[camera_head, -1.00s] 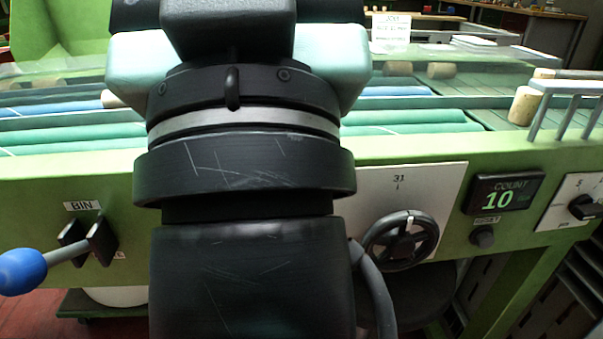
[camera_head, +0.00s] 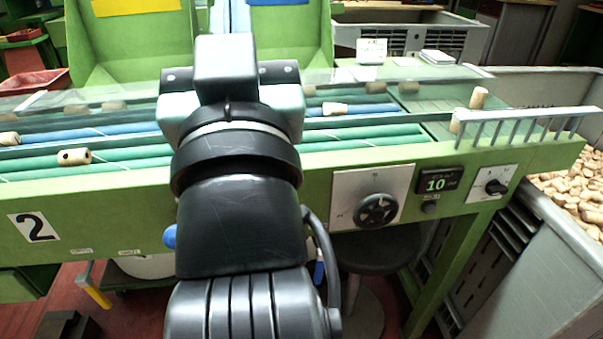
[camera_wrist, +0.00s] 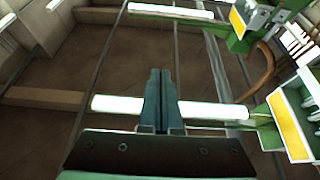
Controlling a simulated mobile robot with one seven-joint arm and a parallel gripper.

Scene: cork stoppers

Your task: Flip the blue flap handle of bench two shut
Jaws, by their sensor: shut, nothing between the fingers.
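Bench two is the green bench (camera_head: 110,212) with a black "2" plate (camera_head: 35,228) on its front. The blue handle knob (camera_head: 169,237) peeks out at the left edge of my arm, on the bench's front side. Its lever and bracket are hidden behind my arm, so I cannot tell how the flap stands. In the head view my arm rises in front of the bench and hides my fingertips. In the wrist view my gripper (camera_wrist: 160,78) is shut and empty, pointing at the ceiling and its lamps. No handle shows there.
Corks lie on the green and blue rollers (camera_head: 125,160) under a clear cover. A handwheel (camera_head: 376,210), a counter reading 10 (camera_head: 438,185) and a dial (camera_head: 495,187) sit on the front right. A stool (camera_head: 370,258) stands below; a cork-filled bin (camera_head: 575,190) is at right.

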